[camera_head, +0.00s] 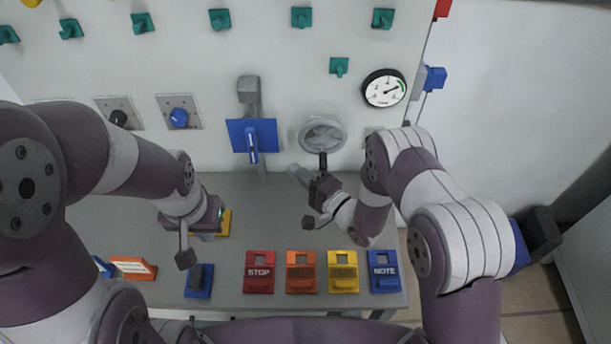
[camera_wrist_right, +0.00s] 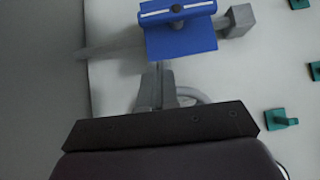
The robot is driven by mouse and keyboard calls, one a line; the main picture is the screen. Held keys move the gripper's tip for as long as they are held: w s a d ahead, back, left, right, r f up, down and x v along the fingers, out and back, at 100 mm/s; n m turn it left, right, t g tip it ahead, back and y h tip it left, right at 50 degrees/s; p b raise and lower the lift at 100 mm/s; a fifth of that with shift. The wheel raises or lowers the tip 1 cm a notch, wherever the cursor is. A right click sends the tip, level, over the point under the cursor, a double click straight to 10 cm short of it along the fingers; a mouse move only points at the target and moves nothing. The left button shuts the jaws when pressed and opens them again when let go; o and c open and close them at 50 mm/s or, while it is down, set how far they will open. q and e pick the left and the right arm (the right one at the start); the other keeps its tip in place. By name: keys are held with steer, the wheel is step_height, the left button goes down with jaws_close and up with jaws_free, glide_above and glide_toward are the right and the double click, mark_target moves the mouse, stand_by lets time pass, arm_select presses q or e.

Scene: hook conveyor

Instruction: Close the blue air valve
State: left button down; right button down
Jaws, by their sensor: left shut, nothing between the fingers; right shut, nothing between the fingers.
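The blue air valve (camera_head: 252,141) is on the wall panel, left of the grey handwheel, in the head view. It has a blue plate and a blue and white lever (camera_head: 252,147) that runs up and down, roughly in line with the grey pipe. In the right wrist view the lever (camera_wrist_right: 177,12) lies across the top of the blue plate (camera_wrist_right: 182,42). My right gripper (camera_head: 294,170) is shut and empty, below and to the right of the valve, apart from it. Its fingers (camera_wrist_right: 159,68) point toward the plate. My left gripper (camera_head: 205,236) is shut and empty, low over the table; its fingertips are partly hidden.
The grey handwheel (camera_head: 323,134) is just above my right gripper. A round gauge (camera_head: 384,88) and blue knob (camera_head: 179,117) are on the panel. Red (camera_head: 259,284), orange (camera_head: 301,285), yellow (camera_head: 343,285) and blue (camera_head: 384,285) tags lie along the table's front.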

mark_target(252, 146)
steer(key=w+a+p, duration=0.2)
steer(key=w+a, duration=0.1)
steer(key=a, duration=0.4)
steer(key=shift+w, duration=0.1)
